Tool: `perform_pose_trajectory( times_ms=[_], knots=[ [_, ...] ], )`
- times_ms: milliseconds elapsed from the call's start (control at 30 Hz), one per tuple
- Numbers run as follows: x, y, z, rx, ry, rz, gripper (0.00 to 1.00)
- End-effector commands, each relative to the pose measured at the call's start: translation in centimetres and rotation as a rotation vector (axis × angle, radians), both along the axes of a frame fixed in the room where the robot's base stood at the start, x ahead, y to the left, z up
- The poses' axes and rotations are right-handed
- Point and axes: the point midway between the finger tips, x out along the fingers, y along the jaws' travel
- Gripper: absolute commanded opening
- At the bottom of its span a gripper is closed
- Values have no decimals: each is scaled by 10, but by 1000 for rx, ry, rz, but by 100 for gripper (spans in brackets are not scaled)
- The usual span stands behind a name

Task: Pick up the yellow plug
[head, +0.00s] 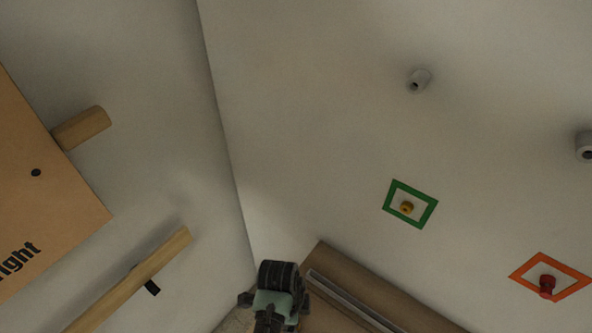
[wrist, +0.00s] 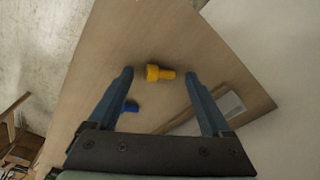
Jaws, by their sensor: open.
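The yellow plug (wrist: 159,73) has a wide head at its left end and a narrower shank to the right. It lies on a tan wooden board (wrist: 190,38) in the wrist view. My gripper (wrist: 160,75) is open and empty, with its two blue fingers apart. In the picture the plug shows between the fingertips, nearer the left one; I cannot tell the exact height gap. I cannot make out this plug in the head view, where my arm's dark end part shows at the bottom, with the fingers not discernible.
A blue plug (wrist: 130,108) lies near the left finger. On the wall are a green frame (head: 429,215) around a yellow-brown knob (head: 407,207), an orange frame with a red knob (head: 547,286), and grey knobs (head: 419,80).

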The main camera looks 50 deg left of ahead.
Motion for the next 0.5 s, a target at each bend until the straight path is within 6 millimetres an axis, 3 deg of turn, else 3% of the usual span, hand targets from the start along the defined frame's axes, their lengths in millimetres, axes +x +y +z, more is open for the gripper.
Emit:
perform_pose_trajectory(
  times_ms=[267,500],
  knots=[
    [1,0,-2,1,-1,0,81],
    [0,0,-2,1,-1,0,38]
  ],
)
